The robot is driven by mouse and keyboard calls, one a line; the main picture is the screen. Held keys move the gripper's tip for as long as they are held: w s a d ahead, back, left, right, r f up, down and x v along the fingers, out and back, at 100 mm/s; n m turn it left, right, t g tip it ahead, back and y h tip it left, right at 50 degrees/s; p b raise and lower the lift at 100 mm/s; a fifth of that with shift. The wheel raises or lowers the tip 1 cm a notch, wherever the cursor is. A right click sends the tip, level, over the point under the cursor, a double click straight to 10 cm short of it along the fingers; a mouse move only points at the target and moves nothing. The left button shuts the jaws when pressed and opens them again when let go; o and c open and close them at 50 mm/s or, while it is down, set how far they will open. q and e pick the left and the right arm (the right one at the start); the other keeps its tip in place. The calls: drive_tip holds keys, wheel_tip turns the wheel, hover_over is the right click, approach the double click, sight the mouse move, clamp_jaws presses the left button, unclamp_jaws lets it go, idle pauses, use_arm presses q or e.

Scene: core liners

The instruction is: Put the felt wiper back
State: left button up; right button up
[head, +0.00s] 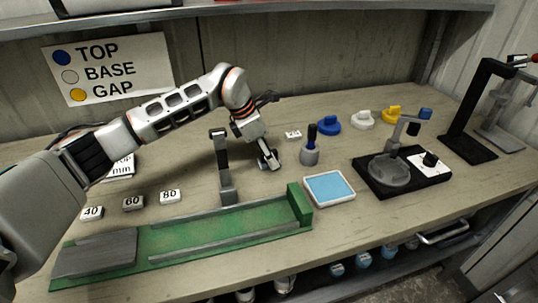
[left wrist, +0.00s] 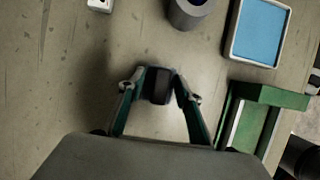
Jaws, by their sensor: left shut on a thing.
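My left gripper (head: 268,160) reaches down over the middle of the bench, left of a grey cup (head: 310,156). In the left wrist view the left gripper (left wrist: 157,88) has its fingers closed on a small dark block (left wrist: 160,86). It looks like the felt wiper, but the fingers hide part of it. The grey cup, with a dark blue piece (head: 311,134) standing in it, also shows at the top of the left wrist view (left wrist: 187,14). My right gripper is not in view.
A blue pad in a white tray (head: 351,202) lies right of the green trough (head: 180,240). A black upright (head: 219,150) on a grey foot stands left of my gripper. Number cards 40 (head: 92,213), 60 and 80 lie at left. A black-based fixture (head: 375,187) stands at right.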

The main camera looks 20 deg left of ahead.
use_arm(q)
drive_tip(key=o, duration=1.1)
drive_tip(key=shift+c, duration=0.2)
drive_tip(key=v, duration=1.2)
drive_tip(key=shift+r+p, duration=0.2)
drive_tip(key=shift+p, duration=0.1)
